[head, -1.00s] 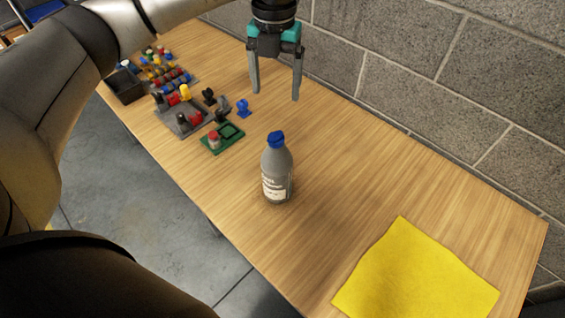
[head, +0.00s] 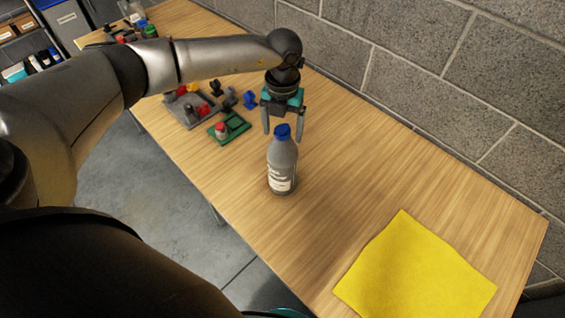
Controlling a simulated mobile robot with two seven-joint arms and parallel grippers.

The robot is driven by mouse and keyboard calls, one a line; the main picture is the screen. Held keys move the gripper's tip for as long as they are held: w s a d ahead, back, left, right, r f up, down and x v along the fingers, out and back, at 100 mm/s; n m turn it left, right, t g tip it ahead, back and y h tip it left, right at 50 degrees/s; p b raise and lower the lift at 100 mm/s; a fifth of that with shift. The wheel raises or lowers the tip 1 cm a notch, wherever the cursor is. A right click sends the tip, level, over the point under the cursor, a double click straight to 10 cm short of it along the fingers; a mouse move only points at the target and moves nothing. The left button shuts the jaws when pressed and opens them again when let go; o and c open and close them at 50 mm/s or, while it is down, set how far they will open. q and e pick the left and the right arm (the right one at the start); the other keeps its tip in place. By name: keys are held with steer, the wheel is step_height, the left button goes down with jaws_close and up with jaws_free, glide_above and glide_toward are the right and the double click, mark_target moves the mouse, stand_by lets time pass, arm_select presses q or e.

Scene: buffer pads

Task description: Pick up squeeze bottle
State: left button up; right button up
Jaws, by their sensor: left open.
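The squeeze bottle (head: 282,166) stands upright on the wooden table in the head view. It is grey with a white label and a blue cap (head: 283,131). My left gripper (head: 283,138) is open, its fingers pointing down, just behind and above the bottle's cap. In the picture the fingers lie to either side of the cap, and the cap covers part of the gap between them. I cannot tell whether a finger touches it.
A yellow cloth (head: 416,271) lies at the table's front right. A green tray (head: 229,128) with a red-topped piece and a grey tray (head: 188,111) with coloured parts are left of the bottle. A block wall (head: 440,90) runs along the back. The wood (head: 350,180) right of the bottle is clear.

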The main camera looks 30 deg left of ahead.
arm_select(q)
steer(key=shift+f, duration=0.2)
jaws_close()
stand_by(0.6)
steer(key=shift+w+r, duration=0.1)
